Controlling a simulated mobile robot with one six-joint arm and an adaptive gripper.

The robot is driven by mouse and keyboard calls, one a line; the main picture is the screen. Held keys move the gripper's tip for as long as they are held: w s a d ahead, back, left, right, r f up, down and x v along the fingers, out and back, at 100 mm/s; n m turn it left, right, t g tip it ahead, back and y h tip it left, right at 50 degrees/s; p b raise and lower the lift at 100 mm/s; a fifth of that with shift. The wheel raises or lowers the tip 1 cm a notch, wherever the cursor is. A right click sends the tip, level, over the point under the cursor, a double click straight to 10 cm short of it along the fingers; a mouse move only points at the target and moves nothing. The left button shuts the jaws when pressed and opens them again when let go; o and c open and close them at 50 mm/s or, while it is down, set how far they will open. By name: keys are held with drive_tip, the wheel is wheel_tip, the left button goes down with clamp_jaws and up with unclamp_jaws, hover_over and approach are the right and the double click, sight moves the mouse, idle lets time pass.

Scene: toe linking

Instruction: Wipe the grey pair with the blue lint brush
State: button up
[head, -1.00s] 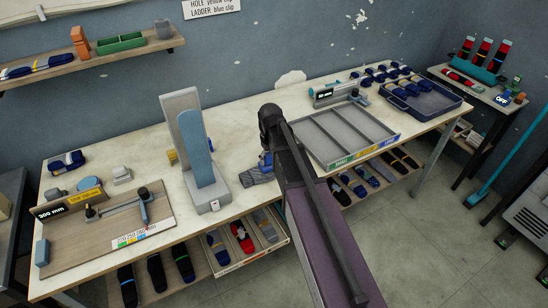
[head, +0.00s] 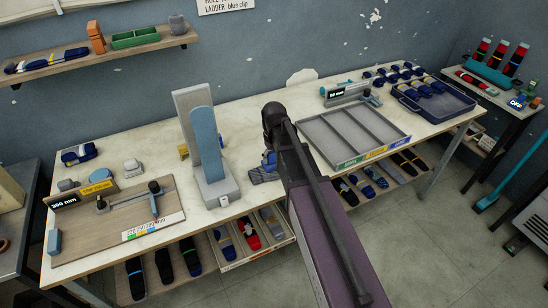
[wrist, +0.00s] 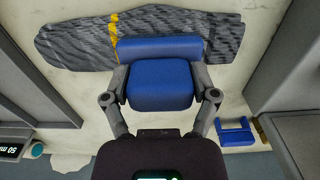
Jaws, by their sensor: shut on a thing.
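The grey pair (wrist: 75,38) lies flat on the pale worktop, ribbed dark grey with a yellow band, across the top of the wrist view. In the head view the grey pair (head: 263,176) is partly hidden behind my arm. My gripper (wrist: 160,88) is shut on the blue lint brush (wrist: 160,48), one finger on each side of its block. The brush head overlaps the near edge of the pair, right of the yellow band. I cannot tell whether it touches the fabric.
A blue bracket (wrist: 236,138) stands right of the brush in the wrist view. In the head view, an upright grey stand (head: 217,188) with a blue board is left of my arm. A divided grey tray (head: 395,137) is on the right.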

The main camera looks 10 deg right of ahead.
drive_tip(key=shift+r+p, duration=2.55)
drive_tip(key=shift+r, duration=0.2)
drive_tip(key=shift+r+p, duration=1.5)
